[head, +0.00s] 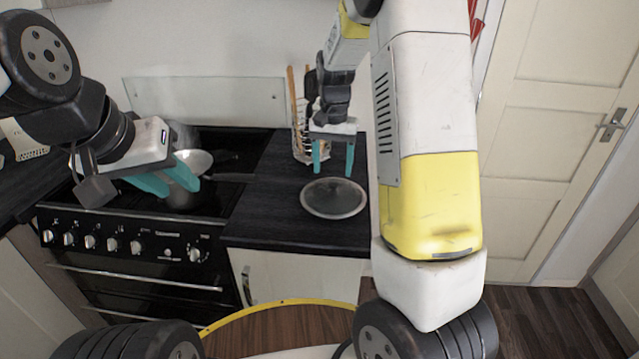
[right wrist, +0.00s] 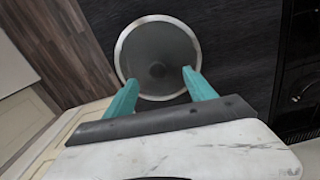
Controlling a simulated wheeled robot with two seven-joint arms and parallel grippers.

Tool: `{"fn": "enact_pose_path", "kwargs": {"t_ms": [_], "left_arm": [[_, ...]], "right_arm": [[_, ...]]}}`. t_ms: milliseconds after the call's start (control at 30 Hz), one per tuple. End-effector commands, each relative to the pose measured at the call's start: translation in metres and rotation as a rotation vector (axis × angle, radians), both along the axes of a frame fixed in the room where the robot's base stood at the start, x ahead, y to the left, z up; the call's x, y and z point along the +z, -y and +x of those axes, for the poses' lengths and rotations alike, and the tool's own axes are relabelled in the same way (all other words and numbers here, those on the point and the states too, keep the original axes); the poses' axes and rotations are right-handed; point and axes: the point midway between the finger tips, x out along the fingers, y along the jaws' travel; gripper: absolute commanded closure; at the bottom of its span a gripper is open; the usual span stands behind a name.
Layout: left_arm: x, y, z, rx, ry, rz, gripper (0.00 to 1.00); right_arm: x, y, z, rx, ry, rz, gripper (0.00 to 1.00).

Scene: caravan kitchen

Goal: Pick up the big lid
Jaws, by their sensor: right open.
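The big lid (head: 334,199) is a round, dark disc with a pale metal rim. It lies flat on the dark counter right of the stove. In the right wrist view the lid (right wrist: 158,45) shows whole ahead of the fingers, with a dark knob at its middle. My right gripper (head: 334,160) is open above the lid, its teal fingers pointing down and apart, with nothing between them. It also shows in the right wrist view (right wrist: 160,82). My left gripper (head: 180,182) is over the stove by a pan; its fingers look apart, but the pan is close behind.
A pan (head: 196,161) with a long dark handle sits on the black stove (head: 125,215). A utensil rack (head: 303,140) stands on the counter behind the lid. The counter's front edge (head: 295,250) is close to the lid. A cream door (head: 550,130) is at right.

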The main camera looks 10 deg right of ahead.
Motion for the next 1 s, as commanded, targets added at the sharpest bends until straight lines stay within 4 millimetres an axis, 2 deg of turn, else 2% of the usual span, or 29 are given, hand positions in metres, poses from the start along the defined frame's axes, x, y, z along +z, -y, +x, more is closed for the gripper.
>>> {"fn": "enact_pose_path", "kwargs": {"t_ms": [400, 700, 1000], "left_arm": [[0.0, 0.0, 0.0, 0.0, 0.0, 0.0, 0.64], [0.0, 0.0, 0.0, 0.0, 0.0, 0.0, 0.64], [0.0, 0.0, 0.0, 0.0, 0.0, 0.0, 0.64]], "right_arm": [[-0.055, 0.003, -0.002, 0.001, -0.002, 0.0, 0.36], [-0.06, 0.003, -0.002, 0.001, 0.0, 0.001, 0.36], [-0.06, 0.003, -0.002, 0.001, -0.001, 0.001, 0.95]]}}
